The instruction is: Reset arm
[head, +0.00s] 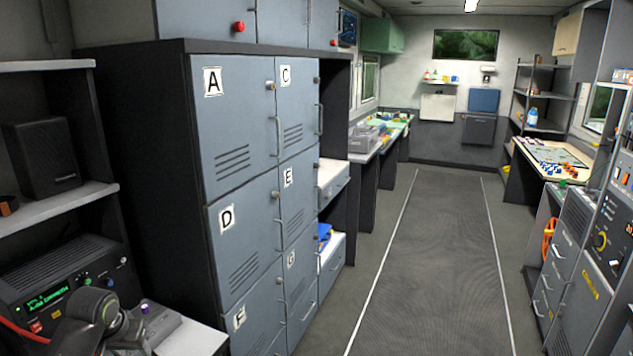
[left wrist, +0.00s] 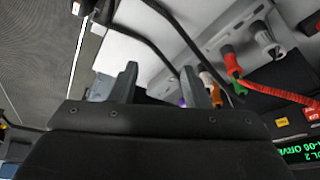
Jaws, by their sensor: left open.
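My left arm (head: 85,318) shows at the lower left of the head view, dark grey, beside the radio and over the white counter. My left gripper (left wrist: 158,85) shows in the left wrist view with its two dark fingers apart and nothing between them. A grey panel with coloured plugs (left wrist: 230,60) lies just beyond the fingers. Whether the fingers touch it cannot be told. My right arm and gripper are not in view.
The radio (head: 62,285) with a green display stands close to my left arm. A speaker (head: 42,158) is on the shelf above. Lettered grey lockers (head: 236,120) stand right of the arm. The aisle floor (head: 430,260) is clear. A control console (head: 605,240) is at the right.

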